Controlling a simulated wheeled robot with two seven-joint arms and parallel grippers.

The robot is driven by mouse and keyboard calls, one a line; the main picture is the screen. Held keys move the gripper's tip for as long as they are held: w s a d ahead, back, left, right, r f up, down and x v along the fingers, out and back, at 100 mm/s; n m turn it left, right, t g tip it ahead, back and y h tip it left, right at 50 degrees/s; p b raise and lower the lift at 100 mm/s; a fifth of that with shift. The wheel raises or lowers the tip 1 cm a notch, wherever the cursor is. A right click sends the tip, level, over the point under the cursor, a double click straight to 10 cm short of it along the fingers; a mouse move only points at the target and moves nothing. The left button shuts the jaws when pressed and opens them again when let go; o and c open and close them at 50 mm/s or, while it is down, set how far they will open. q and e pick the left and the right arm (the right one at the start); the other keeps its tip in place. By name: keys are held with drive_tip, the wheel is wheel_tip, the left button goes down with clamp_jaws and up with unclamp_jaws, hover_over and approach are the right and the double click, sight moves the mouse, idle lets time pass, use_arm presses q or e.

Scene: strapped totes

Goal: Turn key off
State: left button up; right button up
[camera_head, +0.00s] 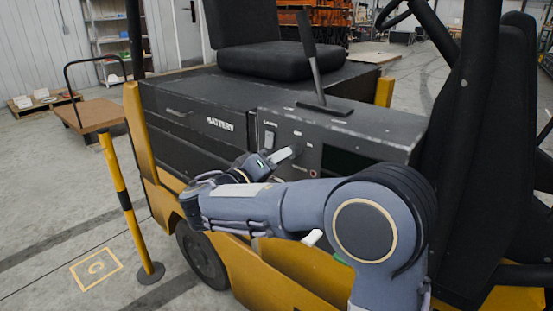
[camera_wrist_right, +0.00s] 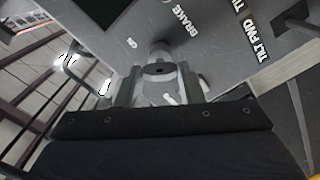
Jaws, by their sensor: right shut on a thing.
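The yellow and black forklift carries a dark control panel (camera_head: 345,137) on its side. My right arm reaches across from the right, and its gripper (camera_head: 285,155) is at the panel's front face. In the right wrist view the gripper's fingers (camera_wrist_right: 157,88) are on both sides of a grey key (camera_wrist_right: 158,68) set in the panel face, and are shut on it. The fingers hide the key in the head view, and its exact angle is hard to read. My left gripper is not in view.
A lever (camera_head: 310,60) rises from the panel top. A black seat (camera_head: 268,58) is behind it. A yellow and black post (camera_head: 122,205) stands at the left, with a flat cart (camera_head: 97,113) beyond. The floor at the left is mostly clear.

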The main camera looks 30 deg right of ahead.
drive_tip(key=shift+n+p, duration=1.9)
drive_tip(key=shift+n, duration=1.6)
drive_tip(key=o, duration=1)
drive_tip(key=shift+a, duration=0.1)
drive_tip(key=v, duration=0.7)
drive_tip(key=shift+s+a+b, duration=0.15)
drive_tip(key=shift+a+b, duration=0.15)
drive_tip(key=shift+a, duration=0.05)
